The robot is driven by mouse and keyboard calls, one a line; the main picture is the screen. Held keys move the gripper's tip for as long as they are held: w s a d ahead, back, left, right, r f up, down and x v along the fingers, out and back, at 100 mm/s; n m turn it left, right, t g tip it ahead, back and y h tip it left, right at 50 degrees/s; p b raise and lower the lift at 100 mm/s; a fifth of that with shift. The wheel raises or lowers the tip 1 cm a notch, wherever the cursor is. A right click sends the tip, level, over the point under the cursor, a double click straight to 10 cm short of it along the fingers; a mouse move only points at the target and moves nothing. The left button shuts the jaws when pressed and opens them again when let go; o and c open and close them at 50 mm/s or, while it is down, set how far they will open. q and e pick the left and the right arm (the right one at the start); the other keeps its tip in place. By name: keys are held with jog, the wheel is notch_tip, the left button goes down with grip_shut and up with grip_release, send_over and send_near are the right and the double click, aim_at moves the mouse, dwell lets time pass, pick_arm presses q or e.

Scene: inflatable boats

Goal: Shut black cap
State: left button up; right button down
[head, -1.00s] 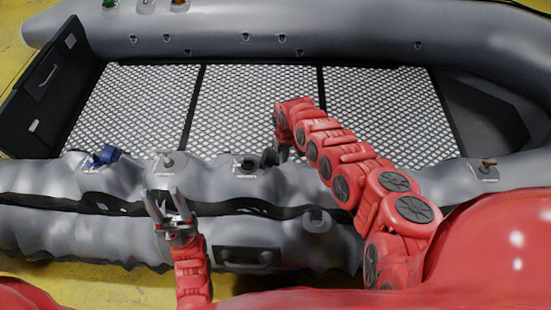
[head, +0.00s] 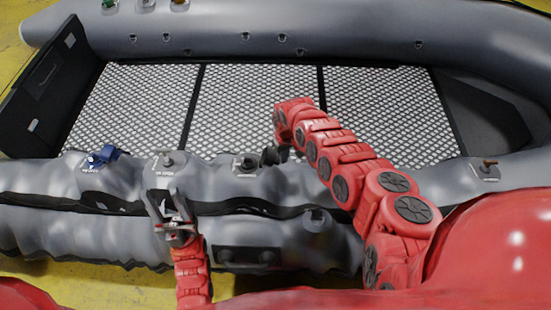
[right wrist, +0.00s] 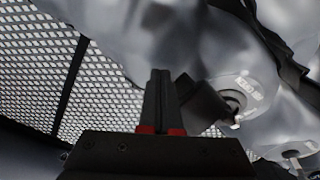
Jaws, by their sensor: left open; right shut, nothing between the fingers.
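The black cap (head: 268,157) stands open beside its valve (head: 246,163) on the near grey tube. In the right wrist view the black cap (right wrist: 203,104) is tilted up next to the valve opening (right wrist: 233,104). My right gripper (head: 282,152) is shut and empty, just right of the cap. In the right wrist view its closed fingers (right wrist: 161,80) are close beside the cap; I cannot tell whether they touch it. My left gripper (head: 168,198) is open and empty in front of the near tube, left of the black cap.
A blue cap (head: 103,156), another valve (head: 168,160) and a brown cap (head: 488,164) sit along the near tube. A black handle (head: 247,258) is on the tube's front. The patterned floor (head: 255,110) inside the boat is clear apart from my right arm.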

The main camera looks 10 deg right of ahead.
jog(key=shift+f+b, duration=0.95)
jog(key=shift+f, duration=0.35)
jog(key=shift+s, duration=0.1)
